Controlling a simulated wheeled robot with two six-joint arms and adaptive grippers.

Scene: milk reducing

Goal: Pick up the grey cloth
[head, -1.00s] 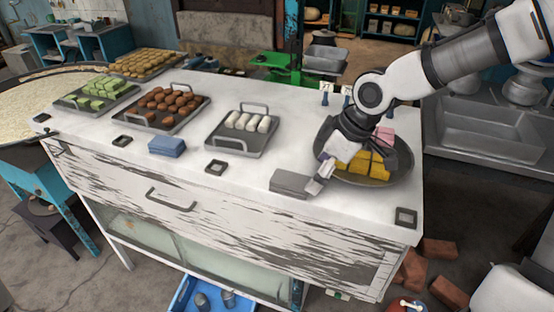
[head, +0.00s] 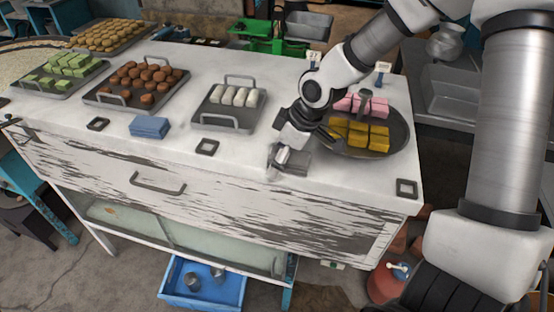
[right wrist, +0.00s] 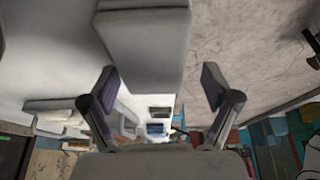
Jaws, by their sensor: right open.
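The grey cloth (head: 297,161) is a folded grey block on the white counter (head: 240,141), near its front edge and left of the round pan. My right gripper (head: 281,158) is low over the counter at the cloth, partly covering it. In the right wrist view the cloth (right wrist: 143,48) is large at the top, between and beyond the spread fingertips of my right gripper (right wrist: 158,86). The gripper is open and empty. I cannot tell whether a finger touches the cloth. My left gripper is not in view.
A round pan (head: 401,149) with yellow and pink blocks is just right of the gripper. A tray of white rolls (head: 230,112) stands to the left. A folded blue cloth (head: 149,127) lies further left. Small dark square frames (head: 207,147) lie along the front edge.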

